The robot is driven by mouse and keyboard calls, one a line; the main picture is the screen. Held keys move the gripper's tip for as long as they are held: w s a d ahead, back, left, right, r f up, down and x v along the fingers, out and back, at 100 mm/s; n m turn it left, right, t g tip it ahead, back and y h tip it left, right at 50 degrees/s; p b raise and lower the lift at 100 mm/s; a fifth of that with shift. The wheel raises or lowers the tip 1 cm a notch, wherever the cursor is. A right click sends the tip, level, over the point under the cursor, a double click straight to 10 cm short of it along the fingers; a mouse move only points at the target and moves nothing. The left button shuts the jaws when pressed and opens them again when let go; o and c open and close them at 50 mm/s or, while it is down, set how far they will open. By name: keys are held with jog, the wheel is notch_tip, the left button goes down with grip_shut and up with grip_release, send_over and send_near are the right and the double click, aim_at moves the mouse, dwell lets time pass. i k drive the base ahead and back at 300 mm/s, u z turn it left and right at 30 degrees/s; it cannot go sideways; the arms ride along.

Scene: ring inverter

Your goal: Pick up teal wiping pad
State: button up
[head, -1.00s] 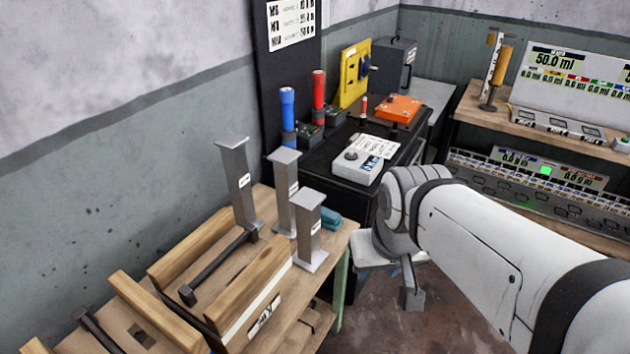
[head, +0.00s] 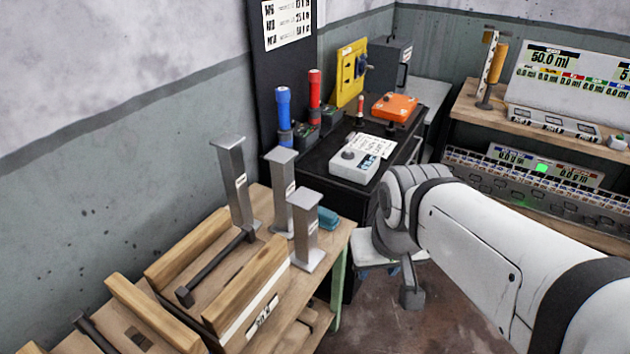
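The teal wiping pad (head: 327,218) lies at the far right corner of the wooden table (head: 336,246), partly hidden behind the shortest grey metal post. My gripper (head: 411,297) hangs below the end of my white arm, to the right of the table and over the floor. It is well apart from the pad. Only a small grey part of it shows, so its fingers cannot be made out.
Three grey metal posts (head: 282,193) stand beside the pad. Wooden blocks (head: 247,287) and a dark bar (head: 216,266) lie nearer. A black cabinet (head: 336,187) stands behind the table, and a stool (head: 375,248) is beside my arm.

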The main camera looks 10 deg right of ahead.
aim_at(328, 219)
jog(key=z, duration=2.05)
jog(key=i, duration=2.2)
jog(key=u, duration=0.9)
jog(key=k, duration=0.1)
jog(key=u, duration=2.9)
jog(key=i, duration=0.7)
jog(key=z, duration=0.05)
